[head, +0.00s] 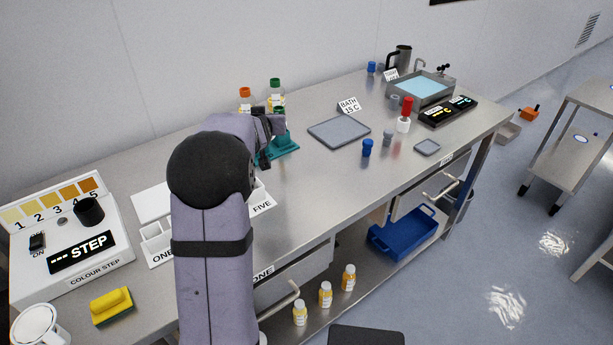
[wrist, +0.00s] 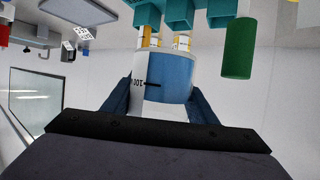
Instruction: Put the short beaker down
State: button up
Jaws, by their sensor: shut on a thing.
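My gripper (head: 268,150) is above the back of the bench, beside a teal stand (head: 284,147). In the wrist view my gripper (wrist: 160,100) is shut on the short beaker (wrist: 168,80), with one finger on each side. The beaker is clear with a dark "100" mark and a blue area that looks like liquid. In the head view my arm and gripper hide the beaker. I cannot tell whether it touches anything below.
Bottles with orange (head: 245,92) and green (head: 275,84) caps stand behind the gripper. A grey square pad (head: 339,132) by a "BATH 15 C" card lies to the right. A colour step box (head: 75,240) is at the left. Bare bench lies right of the stand.

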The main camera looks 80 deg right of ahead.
aim_at(308, 182)
jog(key=s+a+f+m+g+p, duration=0.1)
jog(key=s+a+f+g+p, duration=0.1)
jog(key=s+p, duration=0.4)
jog(key=s+a+f+m+g+p, duration=0.15)
jog(key=s+p, duration=0.25)
jog(key=s, duration=0.4)
jog(key=shift+t+h, duration=0.25)
jog(key=shift+h, duration=0.05)
jog(key=shift+w+a+f+p, duration=0.15)
jog(key=shift+f+p, duration=0.7)
jog(key=shift+f, duration=1.9)
jog(key=shift+w+a+f+p, duration=0.1)
jog(key=shift+f+p, duration=0.75)
jog(key=shift+f, duration=1.85)
jog(key=shift+f, duration=0.15)
jog(key=o, duration=1.1)
jog(key=shift+c, duration=0.2)
jog(key=shift+r, duration=0.2)
jog(key=shift+b+v, duration=1.75)
jog(key=shift+v, duration=4.15)
